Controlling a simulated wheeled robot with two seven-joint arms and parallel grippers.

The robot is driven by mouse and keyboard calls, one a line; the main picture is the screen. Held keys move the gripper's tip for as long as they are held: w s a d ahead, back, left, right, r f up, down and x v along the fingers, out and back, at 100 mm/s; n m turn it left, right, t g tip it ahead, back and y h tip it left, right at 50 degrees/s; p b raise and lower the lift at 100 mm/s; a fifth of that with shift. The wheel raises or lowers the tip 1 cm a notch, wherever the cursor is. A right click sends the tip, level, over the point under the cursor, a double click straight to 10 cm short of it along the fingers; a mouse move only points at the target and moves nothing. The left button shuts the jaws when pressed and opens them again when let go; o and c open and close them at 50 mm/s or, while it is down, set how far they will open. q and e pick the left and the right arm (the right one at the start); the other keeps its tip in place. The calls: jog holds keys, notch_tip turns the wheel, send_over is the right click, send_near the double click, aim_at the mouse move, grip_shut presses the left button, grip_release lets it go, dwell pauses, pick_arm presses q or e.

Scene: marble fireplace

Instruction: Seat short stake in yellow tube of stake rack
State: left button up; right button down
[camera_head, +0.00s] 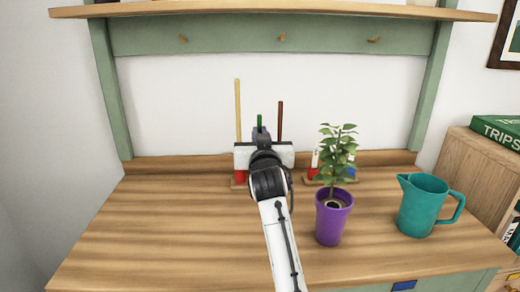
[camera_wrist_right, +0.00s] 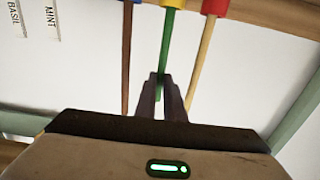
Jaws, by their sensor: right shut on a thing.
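The short green stake (camera_wrist_right: 167,50) is held between the fingers of my right gripper (camera_wrist_right: 163,95), which is shut on it. Its top shows in the head view (camera_head: 259,121). In the wrist view its far end meets the yellow tube (camera_wrist_right: 173,3); how deep it goes in is cut off by the frame edge. A dark brown stake (camera_wrist_right: 126,55) stands in the blue tube (camera_wrist_right: 130,1), and a tall pale stake (camera_wrist_right: 203,60) in the red tube (camera_wrist_right: 214,6). In the head view my right gripper (camera_head: 260,138) hides most of the rack (camera_head: 238,184). My left gripper is out of view.
A purple pot (camera_head: 332,222) with a leafy plant (camera_head: 338,150) stands right of my arm. Behind it is a small holder with white labels (camera_head: 315,158), and further right a teal jug (camera_head: 420,207). The tabletop (camera_head: 160,225) is clear on the left. A shelf (camera_head: 280,12) hangs above.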

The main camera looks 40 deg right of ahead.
jog(key=shift+f, duration=1.5)
jog(key=shift+f+b, duration=0.1)
jog(key=shift+b, duration=0.2)
jog(key=shift+f, duration=0.15)
jog(key=c, duration=1.8)
grip_release()
jog(key=shift+c, duration=0.2)
